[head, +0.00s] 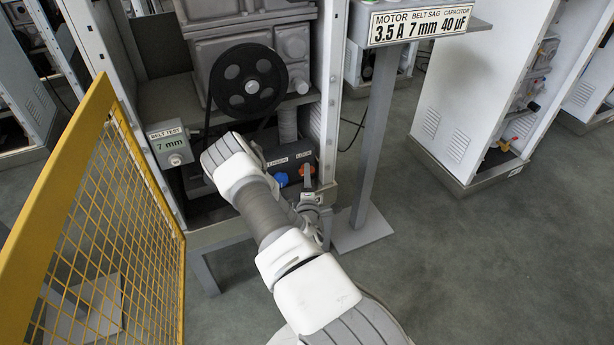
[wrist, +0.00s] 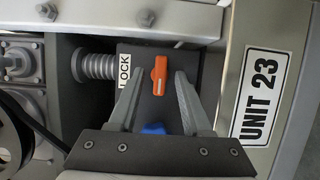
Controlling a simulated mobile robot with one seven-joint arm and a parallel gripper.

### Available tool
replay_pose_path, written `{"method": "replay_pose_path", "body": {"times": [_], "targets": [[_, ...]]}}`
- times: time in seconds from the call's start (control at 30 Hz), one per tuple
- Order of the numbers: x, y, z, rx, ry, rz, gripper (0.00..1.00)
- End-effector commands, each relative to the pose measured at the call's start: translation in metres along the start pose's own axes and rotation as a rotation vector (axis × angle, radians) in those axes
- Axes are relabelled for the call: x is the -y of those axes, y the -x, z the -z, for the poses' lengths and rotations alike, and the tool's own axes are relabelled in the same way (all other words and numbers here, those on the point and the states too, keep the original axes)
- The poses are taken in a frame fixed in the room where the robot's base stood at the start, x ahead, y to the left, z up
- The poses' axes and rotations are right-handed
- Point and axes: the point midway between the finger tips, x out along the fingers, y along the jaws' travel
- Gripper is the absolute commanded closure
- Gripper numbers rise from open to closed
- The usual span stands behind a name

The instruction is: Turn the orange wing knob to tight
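The orange wing knob (wrist: 159,75) sits on a dark panel beside a label reading LOCK (wrist: 124,72). Its wing runs nearly up and down in the wrist view, and its top shows in the head view (head: 307,170). My gripper (wrist: 159,80) is open, with one finger on each side of the knob in the picture. Gaps show on both sides, and I cannot tell how deep the fingertips reach. In the head view my gripper (head: 310,200) is small and partly hidden by my arm, just below the knob.
A blue knob (head: 281,179) is left of the orange one; it shows between the finger bases in the wrist view (wrist: 154,128). The belt test display (head: 170,145) reads 7 mm. A black pulley (head: 248,82) is above. A yellow mesh guard (head: 110,200) stands left, a sign post (head: 375,130) right.

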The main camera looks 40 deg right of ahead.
Motion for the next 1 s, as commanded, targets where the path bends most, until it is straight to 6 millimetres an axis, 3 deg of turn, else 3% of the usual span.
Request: {"method": "replay_pose_path", "body": {"times": [0.03,0.3,0.73,1.0], "targets": [[0.0000,0.0000,0.0000,0.000,0.000,0.000,0.55],[0.0000,-0.0001,0.0001,0.000,0.000,0.000,1.00],[-0.0011,-0.0002,0.0000,0.000,-0.020,0.008,1.00],[-0.0043,-0.0004,-0.0002,0.001,-0.143,0.059,1.00]]}}
